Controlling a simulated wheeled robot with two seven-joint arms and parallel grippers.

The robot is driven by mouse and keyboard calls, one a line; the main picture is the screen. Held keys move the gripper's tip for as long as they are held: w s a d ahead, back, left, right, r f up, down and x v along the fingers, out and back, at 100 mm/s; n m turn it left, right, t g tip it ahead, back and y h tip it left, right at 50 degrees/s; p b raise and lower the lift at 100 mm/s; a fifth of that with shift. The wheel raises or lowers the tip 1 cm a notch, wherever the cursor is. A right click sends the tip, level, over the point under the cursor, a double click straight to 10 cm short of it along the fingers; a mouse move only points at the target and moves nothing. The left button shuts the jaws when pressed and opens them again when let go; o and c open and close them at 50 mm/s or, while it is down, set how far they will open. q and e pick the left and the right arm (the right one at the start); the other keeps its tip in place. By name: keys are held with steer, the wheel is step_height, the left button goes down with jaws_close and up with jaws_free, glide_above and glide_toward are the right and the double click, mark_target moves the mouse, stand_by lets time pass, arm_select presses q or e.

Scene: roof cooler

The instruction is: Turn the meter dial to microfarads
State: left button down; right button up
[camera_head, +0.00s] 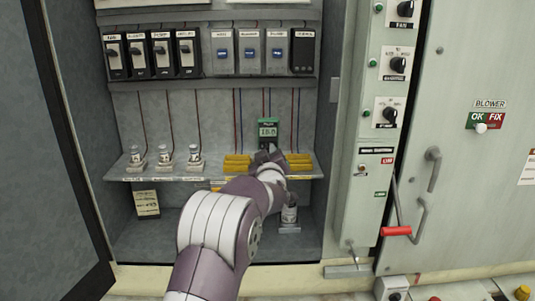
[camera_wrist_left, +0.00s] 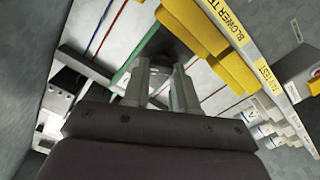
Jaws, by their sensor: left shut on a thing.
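The green meter (camera_head: 268,128) stands upright at the back of the cabinet, above the shelf, with a lit display. Its lower part is hidden behind my left gripper (camera_head: 268,154). In the left wrist view the two grey fingers of my left gripper (camera_wrist_left: 160,90) close around the meter's dial (camera_wrist_left: 160,72), which shows only in part between them. The dial's pointer and markings are hidden, so I cannot tell its setting. The display is too small to read surely. My right gripper is in neither view.
Yellow blocks (camera_head: 237,163) sit on the shelf (camera_head: 125,177) at both sides of my left gripper. Several small capped parts stand at its left. A switch column (camera_head: 373,200) and a red-handled lever (camera_head: 396,231) are at the right. An open door (camera_head: 40,150) bounds the left.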

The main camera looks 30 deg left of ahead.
arm_select(q)
steer(key=shift+f, duration=0.15)
stand_by(0.3)
steer(key=c, duration=0.9)
jaws_free()
steer(key=shift+s, duration=0.1)
steer(key=b+v, duration=0.3)
steer(key=v, duration=0.9)
steer(key=shift+s+d, duration=0.1)
steer(key=shift+s, duration=0.15)
